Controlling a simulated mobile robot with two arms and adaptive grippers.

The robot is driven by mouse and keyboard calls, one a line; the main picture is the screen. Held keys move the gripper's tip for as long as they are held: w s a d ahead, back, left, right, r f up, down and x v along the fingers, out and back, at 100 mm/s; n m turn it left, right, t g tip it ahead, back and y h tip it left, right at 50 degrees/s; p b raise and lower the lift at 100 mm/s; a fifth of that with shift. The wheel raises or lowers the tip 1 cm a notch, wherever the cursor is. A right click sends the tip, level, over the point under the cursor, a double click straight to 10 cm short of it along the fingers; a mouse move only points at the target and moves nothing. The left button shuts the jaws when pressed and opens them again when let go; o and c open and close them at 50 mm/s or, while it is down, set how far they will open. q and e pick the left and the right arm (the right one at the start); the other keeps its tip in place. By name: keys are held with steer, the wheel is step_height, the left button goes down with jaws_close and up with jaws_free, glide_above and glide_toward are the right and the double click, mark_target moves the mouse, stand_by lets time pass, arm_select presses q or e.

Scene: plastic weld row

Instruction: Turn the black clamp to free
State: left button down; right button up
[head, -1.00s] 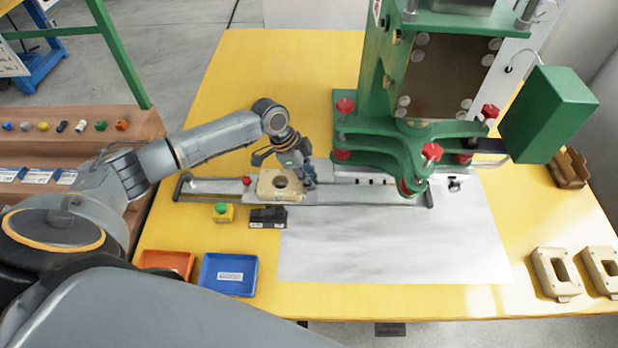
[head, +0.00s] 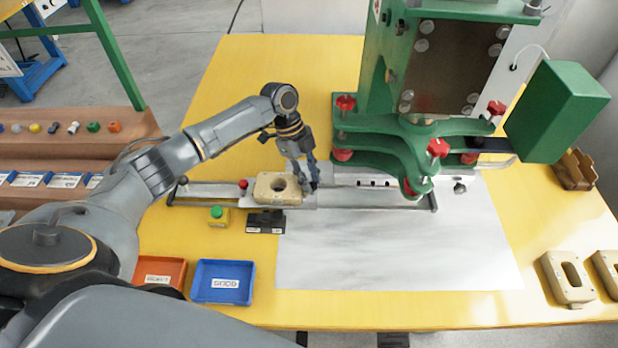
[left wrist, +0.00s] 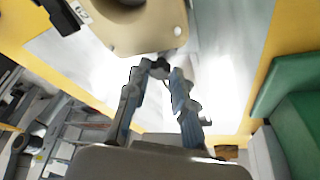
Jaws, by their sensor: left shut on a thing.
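The black clamp (left wrist: 158,68) is a small dark knob between my left fingertips in the left wrist view, beside the edge of a beige block. In the head view it is too small and covered to make out. My left gripper (head: 312,184) points down at the right end of the beige block (head: 264,189), which sits on the slide rail (head: 215,194). My left gripper also shows in the left wrist view (left wrist: 160,74), shut on the black clamp. Which way the clamp is turned I cannot tell. My right gripper is not in view.
The green press (head: 390,150) with red knobs stands close to the right of my left gripper. A green button box (head: 218,216) and a black box (head: 265,221) stand in front of the rail. Blue (head: 222,295) and orange (head: 150,285) trays lie nearer. The grey sheet (head: 390,245) is clear.

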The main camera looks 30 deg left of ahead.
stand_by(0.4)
arm_select(q)
steer(key=c, duration=1.4)
jaws_free()
